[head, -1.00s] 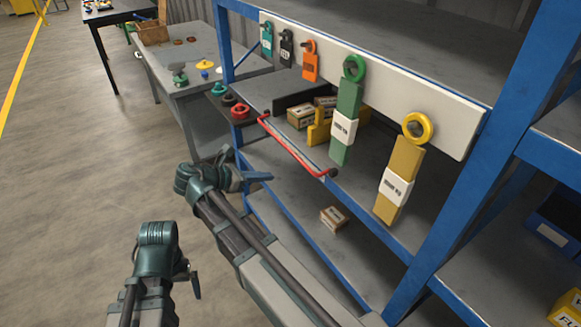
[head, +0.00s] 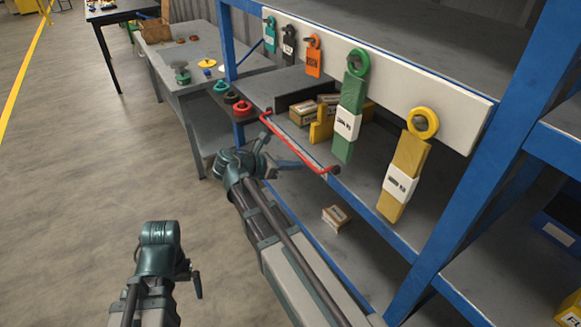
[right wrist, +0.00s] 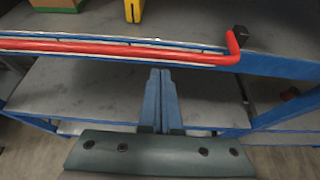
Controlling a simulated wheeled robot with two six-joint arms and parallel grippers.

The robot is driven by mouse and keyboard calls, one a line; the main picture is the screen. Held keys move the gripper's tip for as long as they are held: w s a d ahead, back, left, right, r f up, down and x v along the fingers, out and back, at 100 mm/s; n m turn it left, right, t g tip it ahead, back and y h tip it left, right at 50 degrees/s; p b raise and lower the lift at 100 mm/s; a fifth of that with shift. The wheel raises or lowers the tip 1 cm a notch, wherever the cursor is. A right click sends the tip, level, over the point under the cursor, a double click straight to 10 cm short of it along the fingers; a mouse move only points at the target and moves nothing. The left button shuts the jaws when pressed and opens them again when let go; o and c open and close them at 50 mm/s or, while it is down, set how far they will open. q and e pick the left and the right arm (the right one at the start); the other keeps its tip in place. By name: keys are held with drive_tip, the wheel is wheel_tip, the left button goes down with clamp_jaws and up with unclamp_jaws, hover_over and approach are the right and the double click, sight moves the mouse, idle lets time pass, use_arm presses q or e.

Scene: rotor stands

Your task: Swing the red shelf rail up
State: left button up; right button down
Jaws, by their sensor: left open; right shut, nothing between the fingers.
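The red shelf rail (head: 297,150) runs along the front edge of the blue rack's middle shelf, low against the edge, with a dark pivot at its right end. It also crosses the upper part of the right wrist view (right wrist: 120,49). My right gripper (head: 292,164) is just in front of and below the rail. Its two blue fingers (right wrist: 160,73) are shut together and empty, with their tips a little short of the rail in the wrist view. My left gripper (head: 196,283) is open, low over the floor at the left, far from the rail.
Green (head: 350,110) and yellow (head: 408,165) tags hang from a white board above the shelf. Small boxes and a yellow bracket (head: 322,126) stand behind the rail. A small box (head: 336,217) lies on the lower shelf. A blue upright (head: 462,170) stands at right.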

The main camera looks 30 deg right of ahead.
drive_tip(key=shift+r+p, duration=0.3)
drive_tip(key=shift+r, duration=0.25)
drive_tip(key=r+y+p, duration=0.2)
drive_tip(key=y+p, duration=0.1)
drive_tip(key=p, duration=0.3)
drive_tip(key=d+r+y+p, duration=0.1)
drive_tip(key=r+y+p, duration=0.1)
drive_tip(key=y+p, duration=0.2)
drive_tip(key=d+r+y+p, duration=0.1)
drive_tip(key=r+y+p, duration=0.1)
drive_tip(key=p, duration=0.7)
drive_tip(key=shift+w+d+r+g+y, duration=0.15)
drive_tip(key=shift+r+g+y, duration=0.2)
drive_tip(key=shift+y, duration=0.35)
drive_tip(key=shift+d+r, duration=0.15)
drive_tip(key=shift+r, duration=0.05)
idle(0.5)
